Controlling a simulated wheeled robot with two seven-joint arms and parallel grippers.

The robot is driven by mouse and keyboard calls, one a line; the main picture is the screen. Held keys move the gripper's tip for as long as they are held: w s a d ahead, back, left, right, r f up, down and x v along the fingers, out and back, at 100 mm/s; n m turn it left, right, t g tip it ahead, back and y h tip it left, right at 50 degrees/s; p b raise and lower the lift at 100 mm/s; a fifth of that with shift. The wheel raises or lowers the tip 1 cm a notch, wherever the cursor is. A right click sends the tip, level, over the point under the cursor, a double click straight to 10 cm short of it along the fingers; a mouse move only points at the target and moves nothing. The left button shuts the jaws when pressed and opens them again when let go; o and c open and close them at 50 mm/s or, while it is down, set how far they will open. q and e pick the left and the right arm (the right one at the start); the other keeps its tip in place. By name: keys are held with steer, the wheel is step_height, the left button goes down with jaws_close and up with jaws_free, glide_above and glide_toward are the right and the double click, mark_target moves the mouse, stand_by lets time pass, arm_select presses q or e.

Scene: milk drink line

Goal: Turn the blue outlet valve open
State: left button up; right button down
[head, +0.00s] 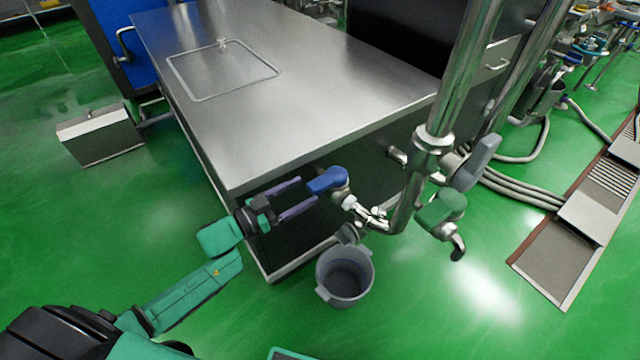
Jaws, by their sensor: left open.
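The blue outlet valve (328,181) has a blue handle on a short steel pipe fitting, in front of the steel cabinet's near side in the head view. My left gripper (302,194) is just left of the blue handle, its two purple-grey fingers apart and pointing right toward it. Nothing shows between the fingers. From this angle I cannot tell whether a fingertip touches the handle. My right gripper is not in the view.
A green-handled valve (440,208) and a grey-handled valve (476,162) sit on the pipes at right. A grey bucket (345,275) stands on the floor below. The steel cabinet (290,80) blocks the space behind.

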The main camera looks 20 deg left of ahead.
mark_target(310, 188)
arm_select(q)
steer(key=x, duration=0.6)
steer(key=shift+b, duration=0.3)
steer(key=shift+s+a, duration=0.1)
jaws_close()
stand_by(0.9)
